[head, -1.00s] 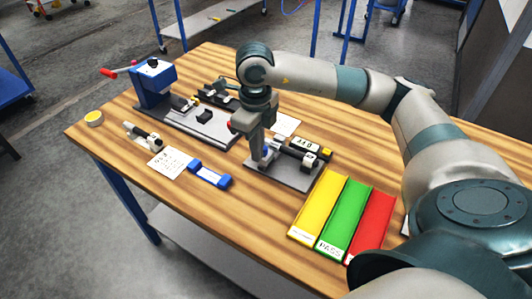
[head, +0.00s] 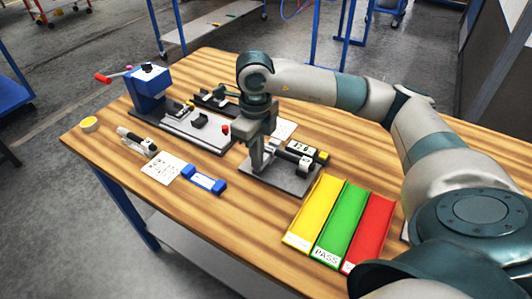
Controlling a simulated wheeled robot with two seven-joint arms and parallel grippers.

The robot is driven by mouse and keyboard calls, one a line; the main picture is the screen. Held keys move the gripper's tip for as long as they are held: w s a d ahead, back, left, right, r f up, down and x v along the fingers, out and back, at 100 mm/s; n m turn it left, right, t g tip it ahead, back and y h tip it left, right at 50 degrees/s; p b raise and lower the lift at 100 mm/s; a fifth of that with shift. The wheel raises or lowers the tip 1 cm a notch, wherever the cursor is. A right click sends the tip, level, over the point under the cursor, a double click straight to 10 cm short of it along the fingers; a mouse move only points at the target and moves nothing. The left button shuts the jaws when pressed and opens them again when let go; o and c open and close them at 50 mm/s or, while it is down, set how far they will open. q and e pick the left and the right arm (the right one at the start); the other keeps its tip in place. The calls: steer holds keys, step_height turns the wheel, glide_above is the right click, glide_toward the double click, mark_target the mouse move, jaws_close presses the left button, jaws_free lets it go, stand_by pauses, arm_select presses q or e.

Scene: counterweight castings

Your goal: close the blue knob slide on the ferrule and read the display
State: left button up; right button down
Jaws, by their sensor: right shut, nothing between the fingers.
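The measuring fixture is a grey plate (head: 286,183) with a dark slide gauge on it. Its display (head: 300,147) is lit with dark digits, too small to read surely. My right gripper (head: 257,167) points down at the left end of the gauge, with its fingers shut and empty. It is close beside the slide; I cannot tell whether it touches. The blue knob and the ferrule are not clearly visible, with the fingers covering that end of the gauge. My left gripper is out of view.
Yellow (head: 305,222), green (head: 337,229) and red (head: 369,230) trays lie at the front right. A blue press (head: 150,88) stands at the back left. A white card (head: 161,169) and a blue block (head: 204,180) lie at the front left.

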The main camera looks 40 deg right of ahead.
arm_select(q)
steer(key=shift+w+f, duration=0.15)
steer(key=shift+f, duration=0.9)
arm_select(e)
steer(key=shift+w+d+f, duration=0.1)
steer(key=shift+d+f, duration=0.05)
steer(key=shift+f, duration=0.75)
steer(key=shift+w+d+b, duration=0.2)
steer(key=shift+d+b, duration=0.2)
steer(key=shift+d, duration=0.4)
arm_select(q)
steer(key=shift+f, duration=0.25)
arm_select(e)
steer(key=shift+w+d+r, duration=0.1)
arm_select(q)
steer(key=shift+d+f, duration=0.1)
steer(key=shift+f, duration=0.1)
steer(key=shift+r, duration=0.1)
arm_select(e)
steer(key=shift+r, duration=0.95)
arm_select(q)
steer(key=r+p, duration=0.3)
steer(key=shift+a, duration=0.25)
arm_select(e)
step_height(320, 180, up, 6)
steer(key=a, duration=0.2)
steer(key=shift+a+f, duration=0.15)
steer(key=shift+a, duration=0.05)
